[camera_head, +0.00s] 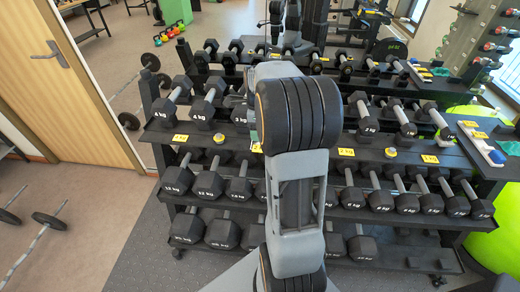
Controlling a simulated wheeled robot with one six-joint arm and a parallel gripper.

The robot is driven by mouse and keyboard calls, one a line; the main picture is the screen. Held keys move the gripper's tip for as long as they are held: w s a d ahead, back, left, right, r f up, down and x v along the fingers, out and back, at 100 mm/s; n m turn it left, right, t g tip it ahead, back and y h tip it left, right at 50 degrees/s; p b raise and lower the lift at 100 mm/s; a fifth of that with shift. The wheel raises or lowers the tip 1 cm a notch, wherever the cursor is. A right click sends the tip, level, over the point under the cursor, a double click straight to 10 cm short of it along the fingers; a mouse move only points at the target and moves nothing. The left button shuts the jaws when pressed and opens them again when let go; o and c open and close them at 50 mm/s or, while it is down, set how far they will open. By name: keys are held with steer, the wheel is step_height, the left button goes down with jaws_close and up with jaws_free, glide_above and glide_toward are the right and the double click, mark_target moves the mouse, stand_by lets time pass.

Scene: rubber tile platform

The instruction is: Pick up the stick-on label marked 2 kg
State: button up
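Several small yellow stick-on labels lie along the front edge of the middle rack shelf. One yellow label (346,152) sits just right of my arm, below dumbbells marked 2 kg; its own print is too small to read surely. Other labels are a left one (181,138), one beside my arm (256,147) and a right one (430,159). My arm rises through the middle of the view and hides part of the shelf. My gripper does not show; the far end of the arm is hidden behind its own links.
The dumbbell rack (440,155) holds several rows of dark hexagonal dumbbells. Small yellow round items (391,152) stand on the shelf edge.

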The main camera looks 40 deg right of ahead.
mark_target(258, 148)
steer(key=shift+a+f, duration=0.1)
steer(key=shift+f, duration=3.7)
steer(key=shift+f, duration=0.1)
steer(key=shift+c, duration=0.3)
steer(key=c, duration=0.9)
steer(key=shift+c, duration=0.2)
